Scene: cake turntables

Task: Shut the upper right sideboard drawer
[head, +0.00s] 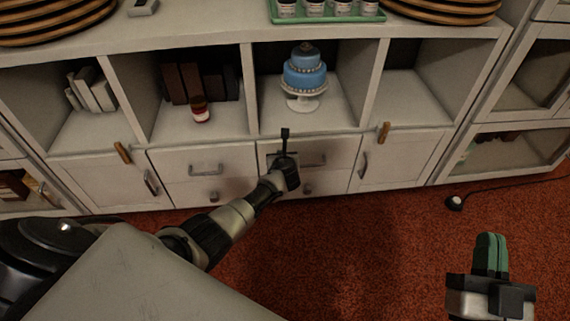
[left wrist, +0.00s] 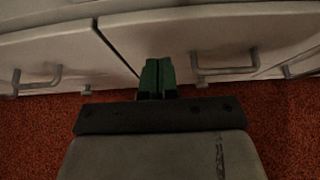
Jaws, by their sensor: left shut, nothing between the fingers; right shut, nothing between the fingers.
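The upper right drawer (head: 340,153) is in the lower middle of the white sideboard, with a metal bar handle (head: 313,161). Its front looks about level with the fronts beside it; I cannot tell whether a small gap is left. In the left wrist view the drawer front (left wrist: 270,35) is on the right, with its handle (left wrist: 226,66) beside the fingers. My left gripper (left wrist: 158,77) is shut and empty, near the drawer's left edge; contact is unclear. In the head view its hand hides part of the drawer. My right gripper (head: 491,256) is shut and empty over the carpet.
The upper left drawer (head: 180,163) is beside it, smaller knobbed drawers below. Cupboard doors with wooden latches flank them. Open shelves above hold books, a jar (head: 200,109) and a blue cake (head: 305,72) on a stand. Red carpet at right is clear except a cable and small round object (head: 454,203).

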